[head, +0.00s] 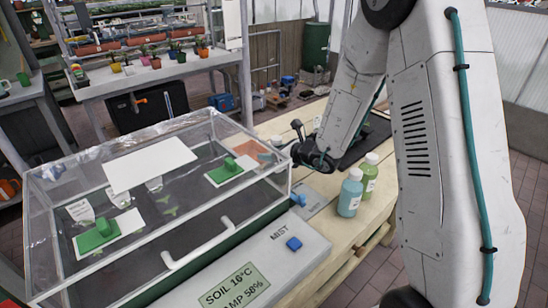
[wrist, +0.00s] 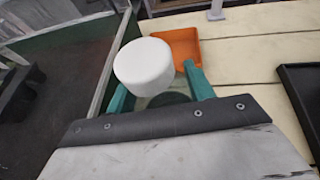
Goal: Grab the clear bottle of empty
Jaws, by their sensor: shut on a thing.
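My gripper (wrist: 160,92) has its two teal fingers closed on a bottle with a round white cap (wrist: 147,64) in the wrist view. The cap stands above the fingers, and the little of the body that shows between them looks clear. Its label and contents cannot be read. In the head view my wrist is behind the right end of the glass case, and the held bottle is not clearly visible there. A blue-green bottle (head: 350,194) and a green bottle (head: 369,178), both white-capped, stand upright on the wooden bench, apart from my gripper.
A clear-walled case (head: 205,229) with a grey control panel (head: 277,264) fills the left front. An orange tray (wrist: 184,46) lies just beyond the held bottle. A black tray (wrist: 301,92) lies to the right. Bare bench planks (wrist: 255,62) lie between them.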

